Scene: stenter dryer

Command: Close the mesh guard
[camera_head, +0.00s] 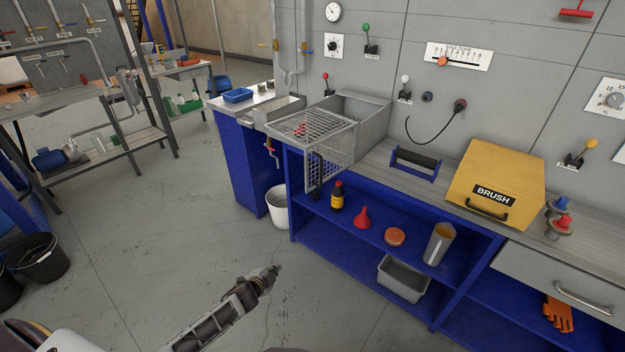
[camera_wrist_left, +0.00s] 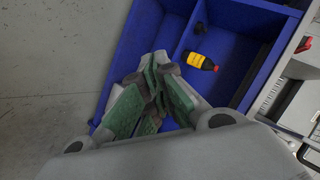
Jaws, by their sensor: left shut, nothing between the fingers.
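The mesh guard (camera_head: 332,158) is a grey wire panel with a black upright handle (camera_head: 314,170). It stands out past the front edge of the bench, at an angle to the grey metal housing (camera_head: 368,122), whose upper part looks open. A wire mesh top (camera_head: 312,124) lies beside the housing. My left gripper (camera_head: 273,272) is low over the floor, in front of the blue bench and well apart from the guard. In the left wrist view its green-padded fingers (camera_wrist_left: 158,85) are together with nothing between them.
A white bucket (camera_head: 278,210) stands on the floor left of the blue shelf (camera_head: 345,232). A yellow brush box (camera_head: 497,185) is on the bench.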

